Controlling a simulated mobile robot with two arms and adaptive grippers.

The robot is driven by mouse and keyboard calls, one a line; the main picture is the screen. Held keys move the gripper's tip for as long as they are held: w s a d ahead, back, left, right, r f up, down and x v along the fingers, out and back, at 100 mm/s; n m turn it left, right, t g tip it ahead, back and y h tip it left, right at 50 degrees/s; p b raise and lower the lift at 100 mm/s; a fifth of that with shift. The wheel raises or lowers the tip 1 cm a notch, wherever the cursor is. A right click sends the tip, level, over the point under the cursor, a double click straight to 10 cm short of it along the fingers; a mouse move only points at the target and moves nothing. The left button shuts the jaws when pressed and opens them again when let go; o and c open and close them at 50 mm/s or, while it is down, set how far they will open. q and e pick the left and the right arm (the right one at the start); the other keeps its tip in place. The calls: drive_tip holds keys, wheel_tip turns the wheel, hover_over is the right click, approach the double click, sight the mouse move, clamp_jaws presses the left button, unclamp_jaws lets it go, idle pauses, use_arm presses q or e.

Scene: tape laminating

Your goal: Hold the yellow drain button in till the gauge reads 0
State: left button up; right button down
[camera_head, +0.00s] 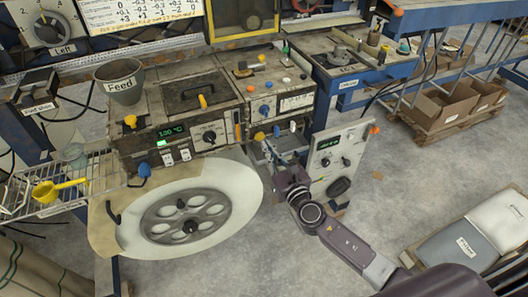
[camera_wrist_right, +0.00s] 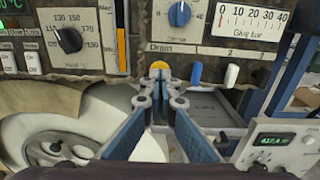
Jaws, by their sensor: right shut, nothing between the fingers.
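The yellow drain button (camera_wrist_right: 160,66) sits under the word "Drain" on the worn machine panel in the right wrist view. My right gripper (camera_wrist_right: 158,88) is shut and empty, its tips right in front of the button and overlapping its lower edge. I cannot tell whether they touch or press it. In the head view my right gripper (camera_head: 268,152) is at the panel's lower edge. The glue bar gauge (camera_wrist_right: 252,20) is above right of the button, with a scale from 0 to 40. A red mark shows near its 0 end; the exact reading is too small to tell. My left gripper is not in view.
A blue lever (camera_wrist_right: 195,72) and a white lever (camera_wrist_right: 231,76) stand close right of the button. A blue knob (camera_wrist_right: 180,13) is above. A control box with a green display (camera_wrist_right: 273,141) is lower right. A large white reel (camera_head: 225,180) is left of my gripper.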

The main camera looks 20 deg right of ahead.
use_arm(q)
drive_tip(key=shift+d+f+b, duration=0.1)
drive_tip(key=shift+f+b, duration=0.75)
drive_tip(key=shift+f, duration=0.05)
use_arm(e)
drive_tip(key=s+d, duration=0.1)
drive_tip(key=s, duration=0.8)
drive_tip(key=shift+s+f, duration=0.2)
